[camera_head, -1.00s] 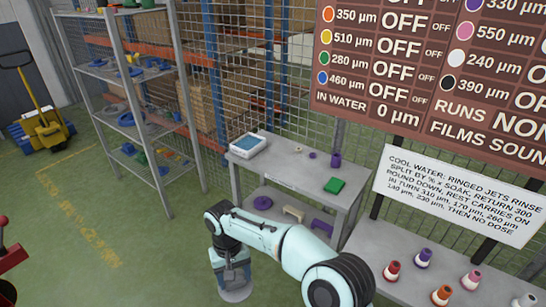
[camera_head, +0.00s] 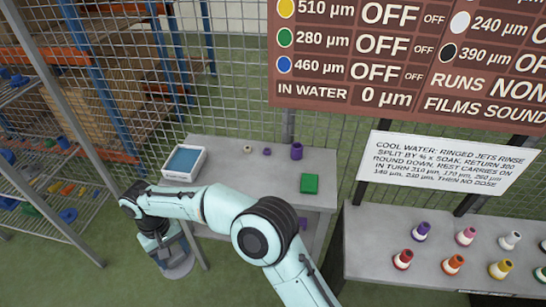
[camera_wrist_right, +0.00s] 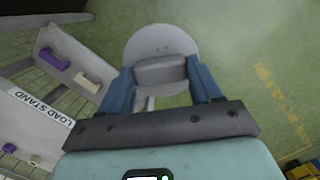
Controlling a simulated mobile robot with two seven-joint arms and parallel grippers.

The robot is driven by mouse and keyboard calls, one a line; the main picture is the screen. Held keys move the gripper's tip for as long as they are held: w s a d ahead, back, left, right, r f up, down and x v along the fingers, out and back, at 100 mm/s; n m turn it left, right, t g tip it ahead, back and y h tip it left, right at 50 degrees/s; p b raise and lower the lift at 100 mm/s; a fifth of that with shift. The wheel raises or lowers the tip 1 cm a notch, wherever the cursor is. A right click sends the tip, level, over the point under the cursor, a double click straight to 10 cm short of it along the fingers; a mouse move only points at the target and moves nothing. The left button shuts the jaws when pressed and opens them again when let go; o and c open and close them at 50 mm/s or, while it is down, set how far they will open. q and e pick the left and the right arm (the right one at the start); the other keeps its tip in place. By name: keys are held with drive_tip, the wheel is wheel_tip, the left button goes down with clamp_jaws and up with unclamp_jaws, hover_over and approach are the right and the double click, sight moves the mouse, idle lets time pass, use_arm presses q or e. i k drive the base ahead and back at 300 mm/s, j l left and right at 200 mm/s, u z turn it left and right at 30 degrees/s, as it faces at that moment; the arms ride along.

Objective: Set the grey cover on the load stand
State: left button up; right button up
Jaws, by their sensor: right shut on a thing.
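The grey cover is a flat round disc with a block handle; it shows in the right wrist view (camera_wrist_right: 150,42) and in the head view (camera_head: 180,271). My right gripper (camera_wrist_right: 162,84) is shut on its handle, one blue finger on each side, and it also shows in the head view (camera_head: 168,248). The cover hangs over the green floor, in front of the load stand and below its top. The load stand (camera_head: 235,168) is a grey table; its name label (camera_wrist_right: 40,108) shows in the wrist view. My left gripper is out of view.
On the stand's top are a white tray with a blue inside (camera_head: 203,165), a green block (camera_head: 310,184), a purple cup (camera_head: 297,151) and small rings. The top's middle is bare. A bench of coloured cones (camera_head: 450,240) stands right, wire shelves (camera_head: 85,150) left.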

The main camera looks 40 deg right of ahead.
sight(264, 177)
drive_tip(key=i+z, duration=0.7)
drive_tip(key=i+j+z, duration=0.15)
drive_tip(key=z, duration=0.15)
